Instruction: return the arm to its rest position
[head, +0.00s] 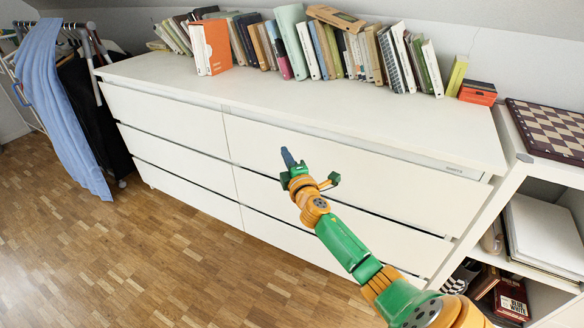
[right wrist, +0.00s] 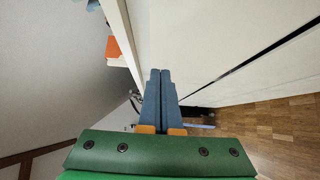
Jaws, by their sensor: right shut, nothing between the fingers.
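My right arm reaches in from the lower right of the head view, green and orange. Its gripper (head: 289,158) is in front of the white dresser (head: 180,130), over the upper right part of its front. In the right wrist view the two blue-grey fingers (right wrist: 160,75) lie together, shut, with nothing between them. The dresser front (right wrist: 210,40) runs alongside the fingers in that view. From the head view I cannot tell the exact gap between fingertips and dresser. My left gripper is not in view.
A row of books (head: 320,50) stands on the dresser top. A chessboard (head: 550,130) lies on a white shelf unit (head: 500,200) at the right. A clothes rack with a blue cloth (head: 55,100) stands at the left. The wooden floor (head: 130,250) in front is clear.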

